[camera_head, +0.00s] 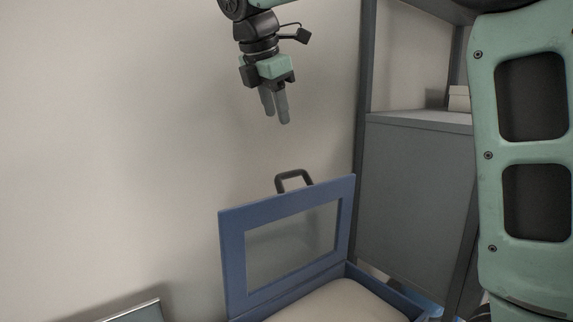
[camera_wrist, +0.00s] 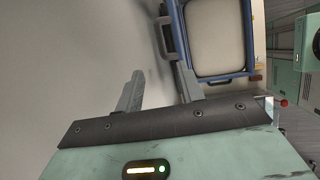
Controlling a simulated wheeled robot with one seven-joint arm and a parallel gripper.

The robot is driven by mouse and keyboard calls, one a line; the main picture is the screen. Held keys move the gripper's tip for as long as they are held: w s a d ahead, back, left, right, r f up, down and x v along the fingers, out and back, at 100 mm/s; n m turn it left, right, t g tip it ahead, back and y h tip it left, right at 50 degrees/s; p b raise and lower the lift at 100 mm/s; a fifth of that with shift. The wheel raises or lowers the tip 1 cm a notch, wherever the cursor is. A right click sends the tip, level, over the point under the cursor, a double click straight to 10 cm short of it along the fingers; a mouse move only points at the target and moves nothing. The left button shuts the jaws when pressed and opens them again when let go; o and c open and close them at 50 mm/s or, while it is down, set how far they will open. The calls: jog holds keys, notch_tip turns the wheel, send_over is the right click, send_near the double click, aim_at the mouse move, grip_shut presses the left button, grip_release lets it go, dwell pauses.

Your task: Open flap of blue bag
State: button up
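The blue bag's flap (camera_head: 233,255) stands raised, close to upright, in the head view. It is a blue frame around a see-through panel, with a dark handle (camera_head: 293,178) on its top edge. Below it the bag's blue body shows an off-white inside (camera_head: 340,303). My gripper (camera_head: 276,117) hangs above the flap and handle, apart from both, with its fingers pointing down. In the wrist view the two fingers (camera_wrist: 160,84) are spread with nothing between them. The flap (camera_wrist: 181,40) and handle (camera_wrist: 165,36) show beyond the fingertips there.
A grey shelf unit (camera_head: 415,185) stands right of the bag, with a small pale box (camera_head: 459,98) on its shelf. A plain wall (camera_head: 120,130) is behind. A grey-edged object (camera_head: 135,310) shows at the bottom left. The space around my gripper is clear.

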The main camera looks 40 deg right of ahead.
aim_at(291, 172)
jog(key=p+x, duration=0.2)
jog(key=x, duration=1.3)
jog(key=shift+f, duration=0.3)
grip_shut()
